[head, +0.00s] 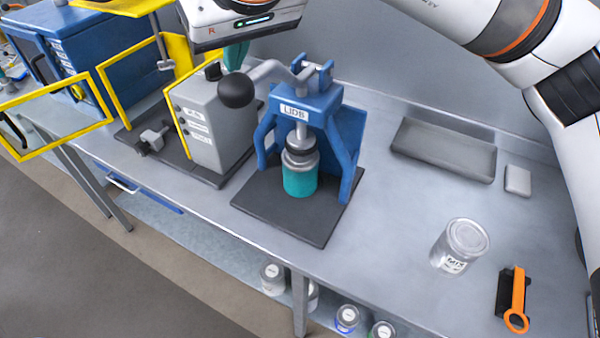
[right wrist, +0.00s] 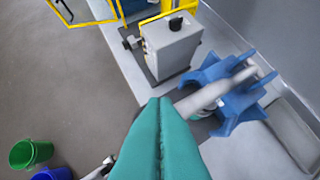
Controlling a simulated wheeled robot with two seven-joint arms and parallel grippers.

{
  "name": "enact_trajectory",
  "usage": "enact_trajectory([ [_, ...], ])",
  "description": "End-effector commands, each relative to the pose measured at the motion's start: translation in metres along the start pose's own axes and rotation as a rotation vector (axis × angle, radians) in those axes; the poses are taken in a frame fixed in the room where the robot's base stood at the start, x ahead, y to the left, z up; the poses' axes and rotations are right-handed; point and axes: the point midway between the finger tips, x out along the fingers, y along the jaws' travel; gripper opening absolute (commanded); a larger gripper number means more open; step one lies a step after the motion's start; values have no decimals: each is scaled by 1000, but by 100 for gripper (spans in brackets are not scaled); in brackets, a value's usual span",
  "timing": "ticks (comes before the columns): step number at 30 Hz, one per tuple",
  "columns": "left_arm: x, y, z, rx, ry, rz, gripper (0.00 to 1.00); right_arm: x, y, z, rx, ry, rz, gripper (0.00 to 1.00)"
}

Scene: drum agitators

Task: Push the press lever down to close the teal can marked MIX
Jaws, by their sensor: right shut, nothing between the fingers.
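The blue press (head: 320,118) labelled "LIDS" stands on a dark base plate. Its grey lever (head: 270,68) reaches left to a black ball knob (head: 237,90), roughly level with the press top. A teal can (head: 300,182) stands upright under the ram, which is at its top; no label shows on it. My right gripper (head: 236,57) is shut and empty, its teal fingers just above or behind the knob; contact cannot be told. In the right wrist view the shut fingers (right wrist: 158,105) hide the knob, and the lever (right wrist: 203,98) emerges beside them. My left gripper is not in view.
A grey box machine (head: 212,128) with yellow guards stands left of the press. A silver can (head: 460,246) with a "MIX" label, an orange-handled tool (head: 515,298) and a grey tray (head: 443,150) are on the right. Bench is clear between press and silver can.

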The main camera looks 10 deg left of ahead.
Motion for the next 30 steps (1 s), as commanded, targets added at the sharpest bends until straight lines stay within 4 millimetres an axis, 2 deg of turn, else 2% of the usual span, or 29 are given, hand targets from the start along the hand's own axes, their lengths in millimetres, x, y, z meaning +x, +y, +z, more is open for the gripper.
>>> enact_trajectory([
  [15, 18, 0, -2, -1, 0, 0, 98, 15, 5, -14, -1, 1, -1, 0],
  [30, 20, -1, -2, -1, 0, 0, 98, 17, 6, -15, 0, 1, -1, 0],
])
